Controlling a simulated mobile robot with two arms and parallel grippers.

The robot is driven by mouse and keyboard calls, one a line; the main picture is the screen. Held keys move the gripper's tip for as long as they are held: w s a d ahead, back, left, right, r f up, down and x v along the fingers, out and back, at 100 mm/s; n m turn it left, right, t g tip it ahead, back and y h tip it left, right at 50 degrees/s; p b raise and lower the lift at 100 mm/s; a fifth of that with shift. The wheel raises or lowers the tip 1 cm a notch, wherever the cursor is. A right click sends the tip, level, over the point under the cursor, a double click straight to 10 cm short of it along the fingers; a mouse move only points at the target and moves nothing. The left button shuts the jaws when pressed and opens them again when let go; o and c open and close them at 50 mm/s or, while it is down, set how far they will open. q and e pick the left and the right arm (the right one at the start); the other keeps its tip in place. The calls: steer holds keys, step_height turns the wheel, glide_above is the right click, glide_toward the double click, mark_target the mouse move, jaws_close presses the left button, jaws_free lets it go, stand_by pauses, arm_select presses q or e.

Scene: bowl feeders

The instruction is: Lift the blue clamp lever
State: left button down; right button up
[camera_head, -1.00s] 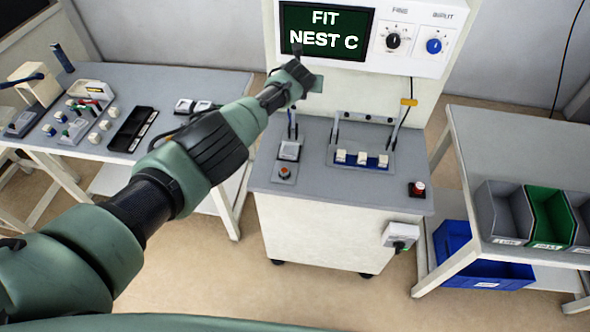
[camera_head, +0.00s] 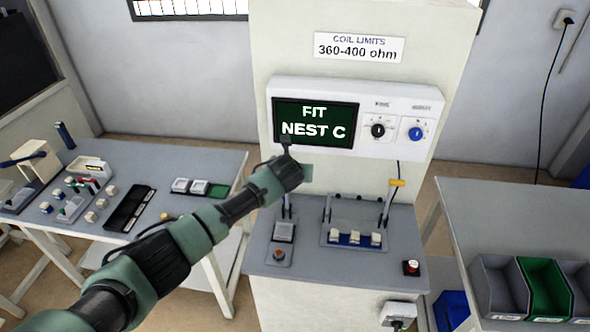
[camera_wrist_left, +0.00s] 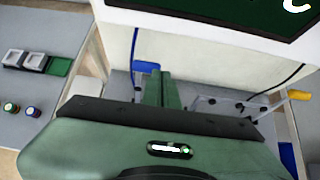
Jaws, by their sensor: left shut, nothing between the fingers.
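My left gripper (camera_head: 305,172) is in front of the test station, just below its screen. In the left wrist view its green fingers (camera_wrist_left: 162,90) are shut with nothing between them. The blue clamp lever (camera_wrist_left: 146,66) shows there as a blue handle just left of and beyond the fingertips; I cannot tell if they touch. In the head view the blue handle is hidden behind my gripper; only the lever's lower upright (camera_head: 287,207) shows, beside a small grey nest (camera_head: 284,231). My right gripper is not in view.
A second clamp with a yellow handle (camera_head: 397,183) stands right, over a nest with several white parts (camera_head: 354,238). The screen (camera_head: 315,123) reads "FIT NEST C". A red button (camera_head: 411,267) sits on the station's right. Side benches hold parts and bins (camera_head: 545,290).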

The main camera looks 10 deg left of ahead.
arm_select(q)
steer(key=shift+s+r, duration=0.35)
steer(key=shift+s, duration=0.15)
